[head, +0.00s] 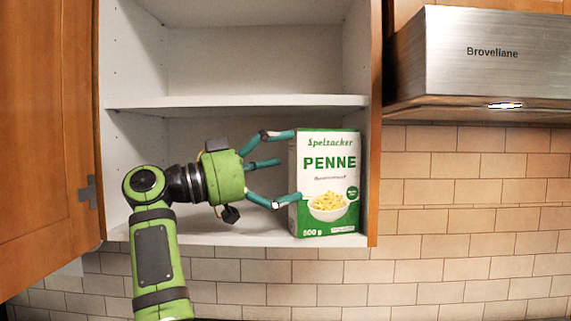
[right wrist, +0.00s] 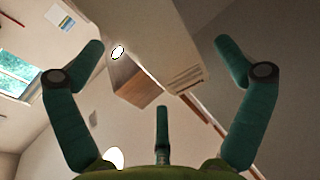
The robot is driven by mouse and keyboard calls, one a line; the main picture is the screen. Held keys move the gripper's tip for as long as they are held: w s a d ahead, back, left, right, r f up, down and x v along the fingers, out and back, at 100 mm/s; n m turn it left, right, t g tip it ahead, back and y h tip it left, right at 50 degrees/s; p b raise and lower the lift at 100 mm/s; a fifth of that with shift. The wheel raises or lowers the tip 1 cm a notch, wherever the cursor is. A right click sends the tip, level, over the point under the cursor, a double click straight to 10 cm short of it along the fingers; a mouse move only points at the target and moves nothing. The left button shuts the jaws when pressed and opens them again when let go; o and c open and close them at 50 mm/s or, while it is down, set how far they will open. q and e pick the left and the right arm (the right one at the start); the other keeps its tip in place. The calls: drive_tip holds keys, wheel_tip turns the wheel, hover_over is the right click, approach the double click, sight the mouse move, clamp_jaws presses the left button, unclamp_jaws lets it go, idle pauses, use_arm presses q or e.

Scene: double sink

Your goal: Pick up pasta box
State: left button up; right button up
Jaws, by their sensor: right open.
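The pasta box (head: 325,185), white and green with "PENNE" and a bowl of pasta printed on it, stands upright on the lower shelf of the open cabinet, near its right wall. My right gripper (head: 288,166) is open at the left side of the box, with its fingers pointing right. Two fingertips reach the box's left edge, one high and one low; I cannot tell whether they touch it. The third finger ends short of the edge. The right wrist view shows the spread fingers (right wrist: 158,75); I cannot make out the box there. My left gripper is not in view.
The cabinet's middle shelf (head: 235,102) runs just above the gripper and box. The open cabinet door (head: 45,140) is at the left. A steel range hood (head: 485,55) juts out at the right. The lower shelf shows no other objects.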

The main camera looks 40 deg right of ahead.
sight(320, 157)
drive_tip(key=shift+s+a+r, duration=0.2)
drive_tip(key=shift+s+a, duration=0.1)
drive_tip(key=shift+s, duration=0.1)
drive_tip(key=p+x, duration=0.2)
drive_tip(key=x, duration=0.5)
drive_tip(key=shift+w+d+f, duration=0.1)
drive_tip(key=shift+w+d, duration=0.05)
drive_tip(key=shift+w, duration=0.1)
drive_tip(key=c, duration=1.7)
